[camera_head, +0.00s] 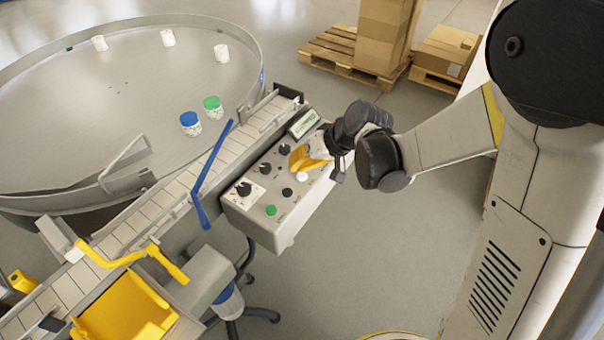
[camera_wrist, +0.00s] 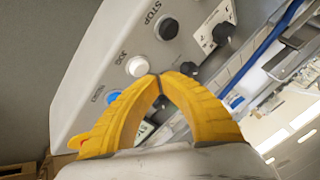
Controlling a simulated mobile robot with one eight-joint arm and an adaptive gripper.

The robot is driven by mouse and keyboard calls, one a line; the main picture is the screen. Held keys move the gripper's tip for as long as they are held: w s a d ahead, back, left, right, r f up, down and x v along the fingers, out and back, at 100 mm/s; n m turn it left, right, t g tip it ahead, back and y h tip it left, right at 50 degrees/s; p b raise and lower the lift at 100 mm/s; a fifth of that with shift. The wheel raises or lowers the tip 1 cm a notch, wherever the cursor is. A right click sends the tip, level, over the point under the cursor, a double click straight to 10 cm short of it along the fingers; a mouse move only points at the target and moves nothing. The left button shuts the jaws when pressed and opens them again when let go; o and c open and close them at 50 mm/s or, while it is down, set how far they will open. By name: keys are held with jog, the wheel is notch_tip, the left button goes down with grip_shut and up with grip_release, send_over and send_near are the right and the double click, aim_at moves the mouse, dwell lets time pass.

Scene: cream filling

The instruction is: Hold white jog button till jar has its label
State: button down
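The white jog button (camera_wrist: 138,66) sits on the sloped control panel between the black STOP button (camera_wrist: 167,28) and a blue button (camera_wrist: 112,98). It also shows in the head view (camera_head: 302,177). My gripper's yellow fingers (camera_wrist: 156,79) come together at the tips, with nothing seen between them. The tips appear close beside the white button; I cannot tell whether they touch the panel. In the head view my gripper (camera_head: 298,159) is over the panel. A blue-lidded jar (camera_head: 190,124) and a green-lidded jar (camera_head: 212,108) stand on the round table; which jar is meant is unclear.
The grey control panel (camera_head: 258,228) carries several knobs and a green button (camera_head: 271,210). A slatted conveyor (camera_head: 172,193) with a blue bar (camera_head: 210,175) runs behind it. White jars stand farther back on the round table (camera_head: 95,120). Open floor lies below my arm.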

jog(key=shift+f, duration=0.1)
jog(key=shift+f+b, duration=0.35)
jog(key=shift+b, duration=0.1)
